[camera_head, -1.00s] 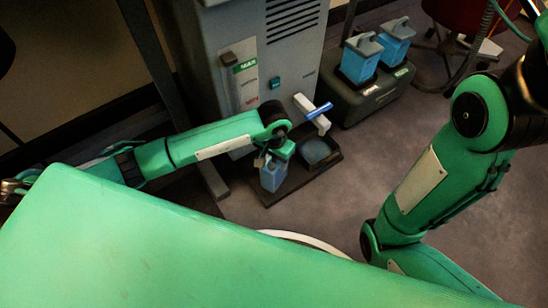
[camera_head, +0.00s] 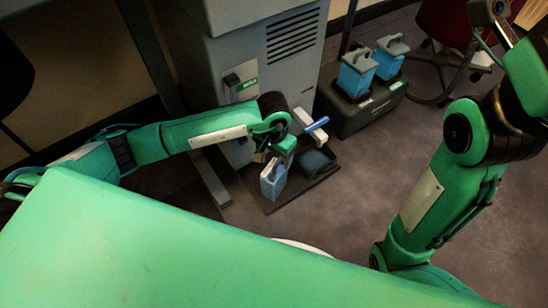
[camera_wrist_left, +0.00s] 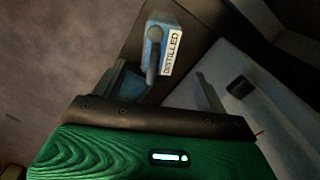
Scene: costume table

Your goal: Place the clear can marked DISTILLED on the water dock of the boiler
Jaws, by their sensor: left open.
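The clear can marked DISTILLED (camera_head: 272,182) has a bluish body. It stands upright on the left part of the dark tray (camera_head: 296,190) at the foot of the grey boiler (camera_head: 235,50). In the left wrist view the can (camera_wrist_left: 155,42) shows its grey top, handle and white DISTILLED label. My left gripper (camera_head: 274,157) is just above the can. Its fingers (camera_wrist_left: 168,84) are spread, with a gap to the can's top, and hold nothing. Whether the can sits fully on the dock is too small to tell. My right gripper is out of view.
A blue-handled lever (camera_head: 316,124) sticks out above the tray, close to my left gripper. Two more blue cans (camera_head: 356,75) (camera_head: 390,60) stand on a dark case (camera_head: 350,118) to the right. The floor (camera_head: 370,190) right of the tray is clear.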

